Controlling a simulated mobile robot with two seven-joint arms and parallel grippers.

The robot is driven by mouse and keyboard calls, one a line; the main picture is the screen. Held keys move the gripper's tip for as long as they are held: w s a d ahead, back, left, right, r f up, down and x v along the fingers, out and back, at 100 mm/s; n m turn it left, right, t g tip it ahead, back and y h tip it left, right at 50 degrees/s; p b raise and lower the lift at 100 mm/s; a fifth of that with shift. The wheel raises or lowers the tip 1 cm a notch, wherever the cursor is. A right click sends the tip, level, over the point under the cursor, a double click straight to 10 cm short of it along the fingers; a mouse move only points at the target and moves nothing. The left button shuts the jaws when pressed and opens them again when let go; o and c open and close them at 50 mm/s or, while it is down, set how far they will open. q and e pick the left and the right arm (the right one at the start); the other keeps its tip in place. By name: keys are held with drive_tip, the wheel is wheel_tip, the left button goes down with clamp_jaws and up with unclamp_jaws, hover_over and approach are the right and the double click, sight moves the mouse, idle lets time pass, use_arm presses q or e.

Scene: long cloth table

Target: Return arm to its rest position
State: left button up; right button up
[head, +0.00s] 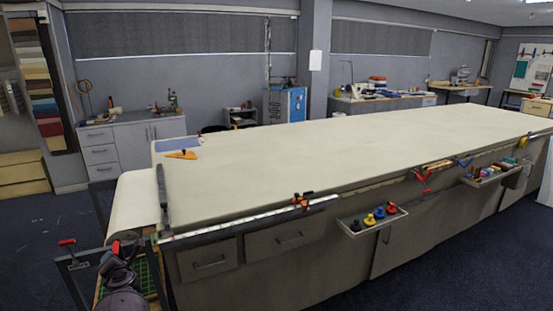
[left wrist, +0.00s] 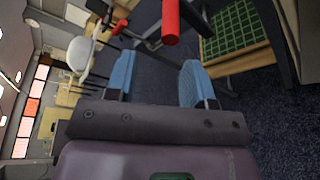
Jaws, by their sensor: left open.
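My left arm (head: 122,285) shows at the bottom left of the head view, low beside the near left end of the long table (head: 330,150). In the left wrist view my left gripper (left wrist: 158,82) has its two blue fingers spread wide apart. Nothing is between them but dark floor beyond. The fingertips are hard to make out in the head view. My right gripper is in neither view.
A red-handled bar (left wrist: 170,22) stands just beyond the fingers in the left wrist view. A green cutting mat (left wrist: 240,32) lies on a wooden shelf there. In the head view, an orange tool (head: 182,155) lies on the table; a tray (head: 372,222) hangs from its front.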

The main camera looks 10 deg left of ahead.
use_arm(q)
drive_tip(key=s+d+f+m+h, duration=0.3)
drive_tip(key=s+d+m, duration=0.6)
drive_tip(key=s+m, duration=0.2)
drive_tip(key=s+d+f+m+h, duration=0.2)
drive_tip(key=s+d+m+h, duration=0.2)
drive_tip(key=s+d+m, duration=0.6)
drive_tip(key=s+d+f+m+h, duration=0.3)
drive_tip(key=s+d+m, duration=0.6)
drive_tip(key=s+m, duration=0.4)
drive_tip(key=shift+s+d+f+t+h, duration=0.3)
drive_tip(key=shift+s+f+t+h, duration=0.1)
drive_tip(key=shift+s+h, duration=0.4)
drive_tip(key=shift+c, duration=0.5)
drive_tip(key=shift+s+a, duration=0.15)
